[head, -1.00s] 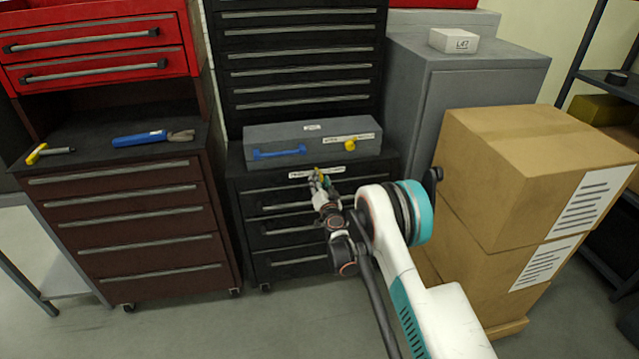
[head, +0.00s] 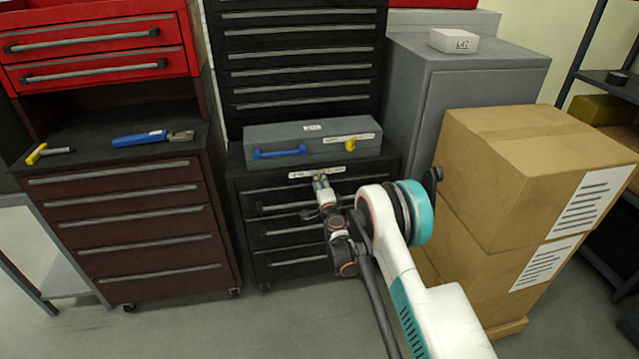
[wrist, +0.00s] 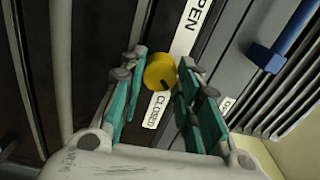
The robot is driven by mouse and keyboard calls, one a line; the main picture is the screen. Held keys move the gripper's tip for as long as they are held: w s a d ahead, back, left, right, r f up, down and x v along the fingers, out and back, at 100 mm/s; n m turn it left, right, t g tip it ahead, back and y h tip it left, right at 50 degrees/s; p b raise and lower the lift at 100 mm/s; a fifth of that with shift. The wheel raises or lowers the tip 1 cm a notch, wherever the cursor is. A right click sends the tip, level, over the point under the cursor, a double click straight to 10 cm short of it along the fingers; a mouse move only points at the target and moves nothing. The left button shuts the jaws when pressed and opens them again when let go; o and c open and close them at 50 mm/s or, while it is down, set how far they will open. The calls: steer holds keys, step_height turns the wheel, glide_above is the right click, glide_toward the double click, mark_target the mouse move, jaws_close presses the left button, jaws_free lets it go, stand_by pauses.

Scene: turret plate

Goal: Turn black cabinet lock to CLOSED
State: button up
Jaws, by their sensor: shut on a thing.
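The black cabinet (head: 262,268) stands in the middle of the head view, with a white label strip (head: 300,175) along its top front. In the wrist view its yellow lock knob (wrist: 159,70) sits between the OPEN label (wrist: 190,28) and the CLOSED label (wrist: 156,110). A dark pointer mark on the knob faces the CLOSED label. My gripper (head: 319,181) is at the cabinet's top front and hides the knob in the head view. In the wrist view my gripper (wrist: 162,62) is shut on the knob, one fingertip on each side.
A grey case (head: 260,135) with a blue handle (head: 279,152) and its own yellow knob (head: 350,146) lies on the cabinet. Stacked cardboard boxes (head: 520,185) stand right of my arm. A brown cabinet (head: 135,230) stands at the left.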

steer(key=shift+m, duration=0.6)
steer(key=o, duration=1.1)
steer(key=shift+v, duration=3.8)
